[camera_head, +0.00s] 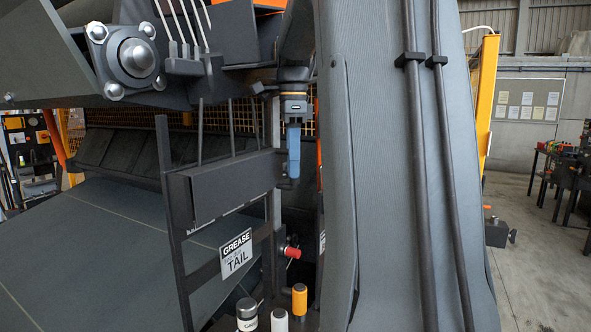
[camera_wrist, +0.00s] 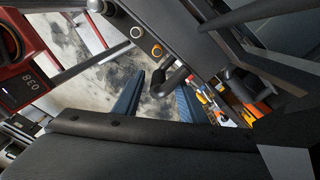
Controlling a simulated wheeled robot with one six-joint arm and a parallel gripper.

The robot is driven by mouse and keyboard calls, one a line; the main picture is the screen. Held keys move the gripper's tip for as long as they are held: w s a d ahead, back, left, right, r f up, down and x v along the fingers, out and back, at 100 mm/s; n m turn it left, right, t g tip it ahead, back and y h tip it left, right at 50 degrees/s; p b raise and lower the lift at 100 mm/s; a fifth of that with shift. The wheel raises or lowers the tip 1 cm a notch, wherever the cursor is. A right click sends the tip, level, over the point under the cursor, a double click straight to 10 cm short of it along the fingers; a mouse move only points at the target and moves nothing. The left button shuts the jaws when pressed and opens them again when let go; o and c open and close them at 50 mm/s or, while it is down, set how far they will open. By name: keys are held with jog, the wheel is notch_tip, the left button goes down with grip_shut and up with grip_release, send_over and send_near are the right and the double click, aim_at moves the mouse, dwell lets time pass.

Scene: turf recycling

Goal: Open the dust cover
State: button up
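My gripper (camera_head: 293,178) hangs pointing down in the head view, right of a dark box-shaped panel on the black frame. In the wrist view its two blue fingers (camera_wrist: 158,88) stand apart with a gap between them. A dark bent handle-like bar (camera_wrist: 173,84) shows between and just beyond the fingers; I cannot tell whether it touches them. The dark panel (camera_head: 222,186) may be the dust cover, but no label in view names it. It looks closed. No object is visibly held.
A red knob (camera_head: 292,253), an orange-capped bottle (camera_head: 299,300) and a can (camera_head: 247,314) sit low nearby. A sloping dark belt (camera_head: 90,255) lies left. Open floor (camera_head: 530,250) shows at right.

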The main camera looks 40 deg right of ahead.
jog(key=shift+f+p, duration=0.35)
jog(key=shift+f, duration=1.15)
jog(key=shift+c, duration=0.4)
jog(key=shift+r, duration=0.1)
grip_shut()
